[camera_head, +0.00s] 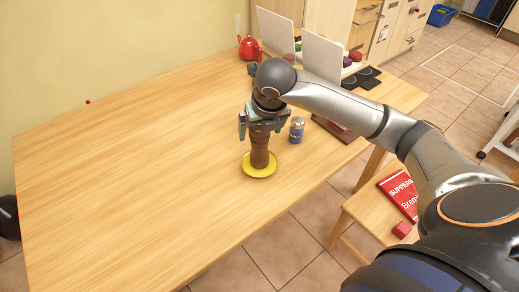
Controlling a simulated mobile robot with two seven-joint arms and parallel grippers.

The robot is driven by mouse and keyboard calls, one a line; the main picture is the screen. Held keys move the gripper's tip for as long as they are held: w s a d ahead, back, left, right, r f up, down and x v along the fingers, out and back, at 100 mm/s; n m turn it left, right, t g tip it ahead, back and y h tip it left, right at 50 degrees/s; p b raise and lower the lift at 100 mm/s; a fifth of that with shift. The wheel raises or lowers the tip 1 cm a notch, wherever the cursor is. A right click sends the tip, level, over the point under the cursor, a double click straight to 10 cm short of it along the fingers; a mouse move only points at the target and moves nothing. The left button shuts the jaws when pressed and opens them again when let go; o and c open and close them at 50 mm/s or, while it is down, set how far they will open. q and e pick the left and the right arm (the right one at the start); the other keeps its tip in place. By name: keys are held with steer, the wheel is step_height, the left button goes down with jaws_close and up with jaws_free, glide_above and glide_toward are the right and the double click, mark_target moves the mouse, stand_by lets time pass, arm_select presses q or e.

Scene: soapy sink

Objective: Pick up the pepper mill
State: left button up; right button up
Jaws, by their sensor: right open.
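The pepper mill (259,153) is brown and stands upright on a small yellow plate (260,173) on the wooden table. My right gripper (260,132) is over it, pointing down, with its fingers open on either side of the mill's upper part. The top of the mill is hidden by the gripper. I cannot tell whether the fingers touch it. My left gripper does not show in the head view.
A small blue can (296,130) stands just right of the mill. A red kettle (249,47) and white panels (322,56) are at the back of the table (120,180). A bench (366,209) holds a red book (400,194). The table's left side is clear.

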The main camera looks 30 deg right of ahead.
steer(key=shift+x, duration=1.1)
jaws_close()
steer(key=shift+r, duration=0.1)
